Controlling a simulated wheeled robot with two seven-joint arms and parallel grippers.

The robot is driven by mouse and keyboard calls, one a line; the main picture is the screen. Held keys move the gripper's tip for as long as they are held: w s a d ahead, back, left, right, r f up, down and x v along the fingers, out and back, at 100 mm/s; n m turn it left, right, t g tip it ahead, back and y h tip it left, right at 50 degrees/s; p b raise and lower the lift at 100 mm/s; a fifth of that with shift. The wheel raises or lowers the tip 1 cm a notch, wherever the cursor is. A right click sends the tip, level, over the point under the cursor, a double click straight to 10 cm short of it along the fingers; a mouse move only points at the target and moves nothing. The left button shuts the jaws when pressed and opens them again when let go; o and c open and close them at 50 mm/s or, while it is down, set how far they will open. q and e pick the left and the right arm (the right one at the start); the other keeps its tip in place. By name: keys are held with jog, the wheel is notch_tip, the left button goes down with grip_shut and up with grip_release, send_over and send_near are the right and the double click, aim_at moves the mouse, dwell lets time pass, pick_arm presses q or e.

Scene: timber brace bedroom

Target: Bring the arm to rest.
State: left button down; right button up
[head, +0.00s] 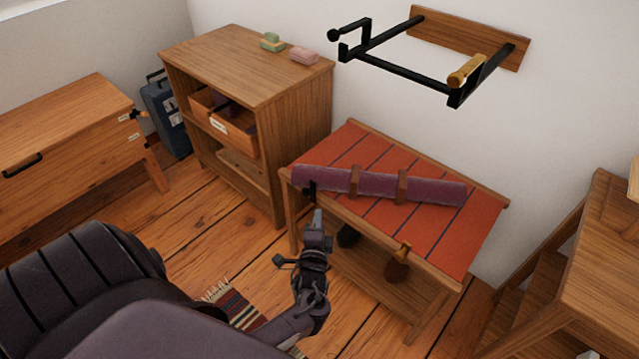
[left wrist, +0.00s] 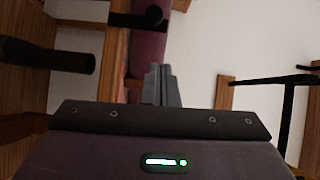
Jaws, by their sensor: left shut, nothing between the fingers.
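My left gripper (head: 317,219) is in the middle of the head view, in front of the near left edge of the bench with the red slatted top. Its fingers are together with nothing between them. The closed fingers also show in the left wrist view (left wrist: 162,86). A purple roll (head: 435,190) with brown straps lies along the bench top (head: 456,237); the gripper looks apart from it. Part of the roll shows at the top of the left wrist view (left wrist: 148,50). My right gripper is not in view.
A wooden cabinet (head: 225,62) with green and pink blocks on top stands behind left. A black wall rack (head: 405,73) juts out above the bench. A wooden chest (head: 65,125) is at left, a wooden stand (head: 605,265) at right. A striped rug (head: 240,309) lies on the floor.

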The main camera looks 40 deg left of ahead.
pick_arm(q)
jog(key=v, duration=0.6)
jog(key=shift+s+r, duration=0.15)
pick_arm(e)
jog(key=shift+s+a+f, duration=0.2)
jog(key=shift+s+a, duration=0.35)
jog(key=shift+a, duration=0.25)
